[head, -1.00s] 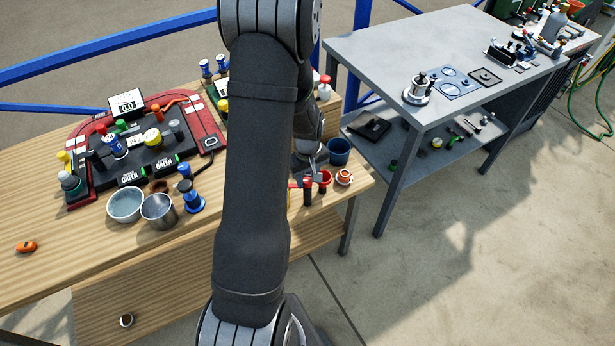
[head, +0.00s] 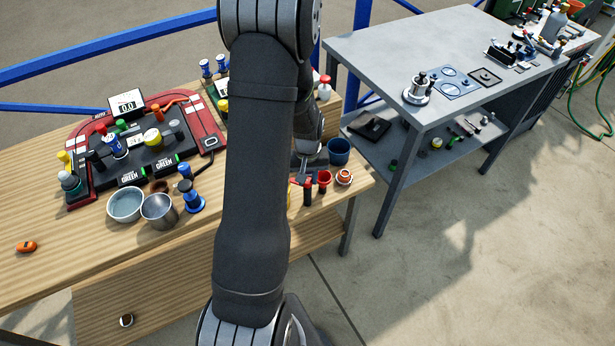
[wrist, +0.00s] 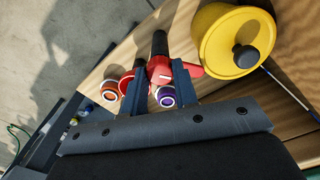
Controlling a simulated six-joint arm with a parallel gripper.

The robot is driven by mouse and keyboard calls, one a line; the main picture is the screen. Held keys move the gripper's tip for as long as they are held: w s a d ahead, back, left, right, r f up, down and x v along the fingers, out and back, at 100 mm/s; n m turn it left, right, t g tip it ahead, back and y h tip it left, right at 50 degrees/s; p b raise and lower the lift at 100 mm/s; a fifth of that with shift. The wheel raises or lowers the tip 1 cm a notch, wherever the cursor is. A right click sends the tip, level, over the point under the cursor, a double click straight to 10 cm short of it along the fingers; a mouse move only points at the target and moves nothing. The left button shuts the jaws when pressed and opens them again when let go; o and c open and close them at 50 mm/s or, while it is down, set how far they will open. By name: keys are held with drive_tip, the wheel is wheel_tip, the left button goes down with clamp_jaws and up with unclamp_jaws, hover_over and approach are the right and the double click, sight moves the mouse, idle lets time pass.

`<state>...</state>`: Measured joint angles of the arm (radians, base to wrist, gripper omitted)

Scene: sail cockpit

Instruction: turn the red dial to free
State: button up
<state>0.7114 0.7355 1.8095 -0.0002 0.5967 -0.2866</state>
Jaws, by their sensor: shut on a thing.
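The red dial (wrist: 160,69) shows in the wrist view between the two dark fingers of my gripper (wrist: 160,86). It is a red body with a black stem-like part at its top and a red arm reaching right. The gripper is shut on it. In the head view my gripper (head: 305,170) is partly hidden behind my arm, at the right end of the wooden bench, touching the red part (head: 308,182). The dial's markings and pointing direction are not readable.
An orange-and-white ring piece (wrist: 110,90) and a purple one (wrist: 166,97) sit close to the fingers. A dark blue cup (head: 339,152) is behind the gripper on the wooden bench (head: 60,225). A grey table (head: 400,55) stands apart.

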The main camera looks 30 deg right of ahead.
drive_tip(key=m, duration=0.5)
drive_tip(key=shift+m, duration=0.4)
idle(0.3)
drive_tip(key=o, duration=1)
wheel_tip(320, 180, up, 18)
drive_tip(key=shift+f, duration=0.25)
